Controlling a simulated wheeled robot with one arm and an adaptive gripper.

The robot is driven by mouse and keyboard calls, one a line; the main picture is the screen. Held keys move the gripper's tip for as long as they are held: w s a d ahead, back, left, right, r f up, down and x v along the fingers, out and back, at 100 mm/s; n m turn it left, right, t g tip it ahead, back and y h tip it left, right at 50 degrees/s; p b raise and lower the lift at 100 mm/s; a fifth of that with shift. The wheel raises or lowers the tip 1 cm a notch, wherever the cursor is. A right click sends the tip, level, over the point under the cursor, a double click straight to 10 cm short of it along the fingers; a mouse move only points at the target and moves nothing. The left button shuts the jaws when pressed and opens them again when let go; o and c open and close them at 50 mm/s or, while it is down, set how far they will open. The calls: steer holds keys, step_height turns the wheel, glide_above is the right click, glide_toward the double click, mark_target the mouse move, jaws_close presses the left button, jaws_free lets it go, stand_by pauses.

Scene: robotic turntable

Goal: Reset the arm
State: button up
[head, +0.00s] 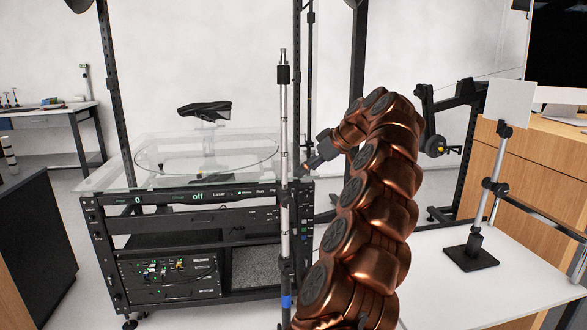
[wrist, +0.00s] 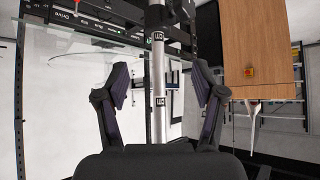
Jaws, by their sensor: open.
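My copper-coloured arm (head: 362,215) rises in the middle of the head view and bends over at the top toward the left. My gripper (head: 312,162) is at its end, just right of a vertical metal pole (head: 284,130) and partly hidden by the arm. In the wrist view my gripper (wrist: 160,88) is open, its two dark fingers apart. The pole (wrist: 155,70) shows between the fingers in that view, with no finger touching it. I cannot tell how far beyond the fingertips it stands.
A turntable with a clear round plate (head: 165,162) carries a dark object (head: 205,110) at left, above a black rack (head: 200,250). A white table (head: 520,265) with a stand and white panel (head: 508,103) is at right. A dark cabinet (head: 38,240) stands far left.

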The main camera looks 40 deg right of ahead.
steer(key=w+a+f+n+g+y, duration=0.1)
steer(key=w+a+g+y, duration=0.15)
steer(key=a, duration=1.75)
steer(key=s+a+f+g, duration=0.2)
steer(key=s+a, duration=0.2)
steer(key=a, duration=0.4)
steer(key=s+a+f+g, duration=0.2)
steer(key=s+a+f, duration=0.15)
steer(key=a, duration=0.35)
steer(key=s+a+f+g+h, duration=0.1)
steer(key=s+a+f, duration=0.25)
steer(key=s, duration=0.25)
steer(key=s+a+f+g+h, duration=0.1)
steer(key=s+a+f+g, duration=0.2)
steer(key=s, duration=0.4)
steer(key=s+f+m+g+h, duration=0.1)
steer(key=s+f+m, duration=0.1)
steer(key=s+f, duration=0.5)
steer(key=s+f+m+h, duration=0.2)
steer(key=s+f, duration=0.1)
steer(key=s, duration=0.9)
steer(key=s+p+v, duration=0.2)
steer(key=p+v, duration=1.3)
steer(key=v, duration=0.1)
steer(key=shift+d+r+t, duration=0.45)
steer(key=shift+d, duration=0.05)
